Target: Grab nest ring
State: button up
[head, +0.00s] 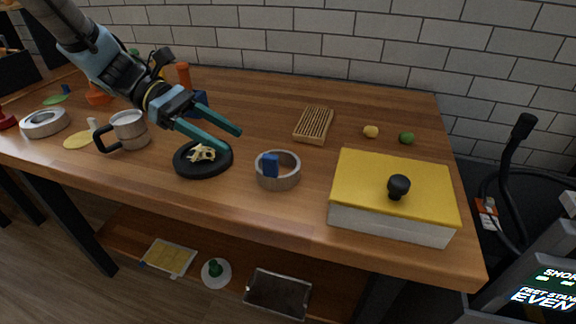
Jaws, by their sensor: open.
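A grey ring (290,181) with a wooden-coloured inside stands on the table's front half, right of my gripper; it looks like the nest ring. A blue block (270,165) shows at its left side; I cannot tell if it is attached or inside. A second, lighter grey ring (45,123) lies at the far left of the table. My gripper (232,141) has teal fingers, apart and empty, pointing right. In the picture it is above and left of the nearer ring, over the black round dish (183,168).
The dish holds a small cream-coloured object (202,153). A grey mug (130,130) stands left. A yellow-lidded box (390,185) with a black knob is right. A slatted wooden tray (314,124), a yellow ball (370,131) and a green ball (406,137) lie behind.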

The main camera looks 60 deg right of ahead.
aim_at(263, 160)
jog(key=p+x, duration=0.1)
jog(key=x, duration=0.4)
jog(key=shift+s, duration=0.2)
jog(key=p+x, duration=0.1)
jog(key=x, duration=0.3)
jog(key=shift+s+a+r+p, duration=0.1)
jog(key=shift+s+a+p, duration=0.15)
jog(key=shift+p, duration=0.15)
jog(key=shift+s+d+f, duration=0.2)
jog(key=shift+s+f, duration=0.15)
grip_shut()
dwell(0.5)
